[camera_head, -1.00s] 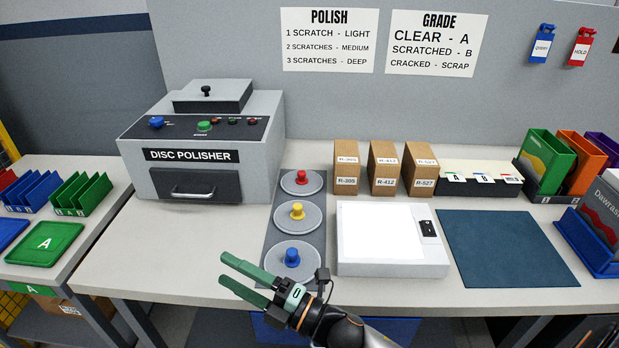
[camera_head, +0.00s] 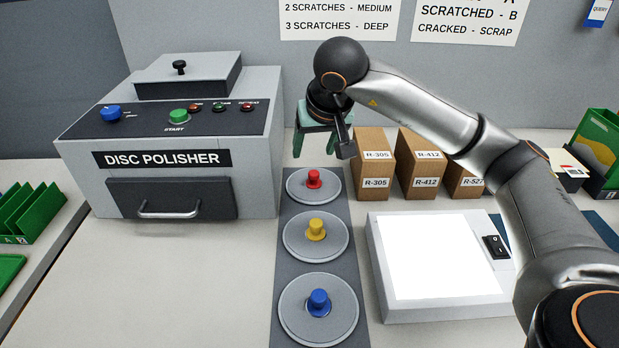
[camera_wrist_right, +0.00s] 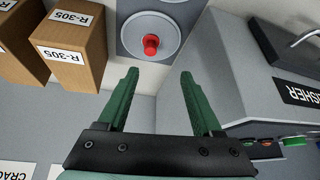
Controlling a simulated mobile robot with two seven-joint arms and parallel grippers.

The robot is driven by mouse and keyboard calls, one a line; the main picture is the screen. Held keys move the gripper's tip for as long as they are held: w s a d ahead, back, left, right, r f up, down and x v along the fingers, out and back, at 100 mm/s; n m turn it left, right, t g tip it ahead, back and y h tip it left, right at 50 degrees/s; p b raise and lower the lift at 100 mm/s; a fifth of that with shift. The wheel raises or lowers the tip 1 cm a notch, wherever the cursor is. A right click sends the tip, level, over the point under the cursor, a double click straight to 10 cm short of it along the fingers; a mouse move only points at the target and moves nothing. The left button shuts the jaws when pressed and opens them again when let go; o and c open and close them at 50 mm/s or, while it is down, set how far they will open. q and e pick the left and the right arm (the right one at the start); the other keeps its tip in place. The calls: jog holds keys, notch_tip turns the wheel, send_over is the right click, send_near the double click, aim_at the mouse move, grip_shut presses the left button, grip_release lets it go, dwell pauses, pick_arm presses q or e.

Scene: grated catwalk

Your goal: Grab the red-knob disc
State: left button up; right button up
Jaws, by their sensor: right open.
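The red-knob disc (camera_head: 298,190) is a round grey disc with a red knob, lying flat at the far end of a dark grey strip (camera_head: 283,222). The yellow-knob disc (camera_head: 296,245) and the blue-knob disc (camera_head: 295,315) lie in line nearer me. My right gripper (camera_head: 314,150) is open and empty, behind and above the red-knob disc, partly hidden by its own wrist. In the right wrist view the red-knob disc (camera_wrist_right: 172,35) shows beyond the open green fingers (camera_wrist_right: 159,74), with clear space between. My left gripper is not in view.
The disc polisher (camera_head: 165,165) stands to the left of the strip. A white light panel (camera_head: 440,262) lies nearer right. The table left of the strip is clear.

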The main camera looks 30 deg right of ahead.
send_near(314, 173)
jog(key=w+f, duration=0.2)
jog(key=shift+f+h, duration=0.25)
jog(key=shift+h, duration=0.05)
jog(key=shift+s+x, duration=0.15)
jog(key=shift+x, duration=1.25)
jog(key=shift+s+x, duration=0.15)
jog(key=shift+x, duration=1.2)
jog(key=shift+f, duration=0.15)
grip_shut()
